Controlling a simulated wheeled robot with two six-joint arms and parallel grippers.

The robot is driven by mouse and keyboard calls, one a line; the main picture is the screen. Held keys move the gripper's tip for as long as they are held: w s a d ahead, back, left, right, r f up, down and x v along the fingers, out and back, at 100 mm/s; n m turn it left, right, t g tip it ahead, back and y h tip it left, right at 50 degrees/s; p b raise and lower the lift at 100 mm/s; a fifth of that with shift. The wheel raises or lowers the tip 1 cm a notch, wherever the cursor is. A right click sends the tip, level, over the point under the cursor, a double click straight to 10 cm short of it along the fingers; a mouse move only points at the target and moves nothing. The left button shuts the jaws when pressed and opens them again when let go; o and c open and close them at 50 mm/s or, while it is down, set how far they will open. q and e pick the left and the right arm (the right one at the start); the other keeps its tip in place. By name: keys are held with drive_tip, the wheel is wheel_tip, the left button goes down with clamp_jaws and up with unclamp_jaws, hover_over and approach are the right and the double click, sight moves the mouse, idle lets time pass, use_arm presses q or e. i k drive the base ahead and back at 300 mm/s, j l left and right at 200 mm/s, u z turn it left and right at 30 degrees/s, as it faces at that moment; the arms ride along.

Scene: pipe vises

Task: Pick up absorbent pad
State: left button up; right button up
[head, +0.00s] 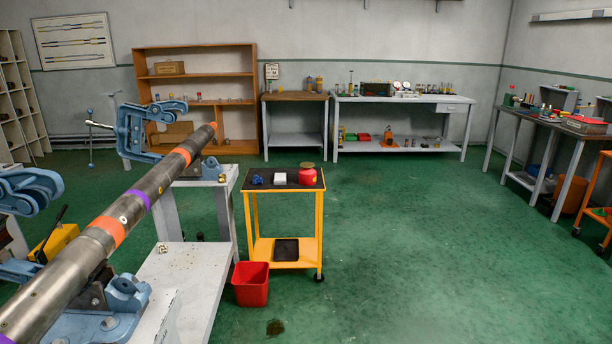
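A small white block-like item (280,179), which may be the absorbent pad, lies on the dark top of the yellow cart (286,251). Neither of my grippers is in view.
A long steel pipe (128,211) with orange and purple bands rests in blue vises (140,130) on the left. A red bin (250,284) stands before the cart, near a dark floor stain (274,327). Green floor is clear to the right.

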sight(280, 178)
drive_tip(key=i, duration=1.65)
drive_tip(key=i+l+u, duration=0.2)
drive_tip(key=i, duration=0.35)
drive_tip(key=i+u, duration=0.25)
drive_tip(key=i, duration=0.3)
drive_tip(key=i+l+u, duration=0.2)
drive_tip(key=i, duration=0.3)
drive_tip(key=l, duration=0.1)
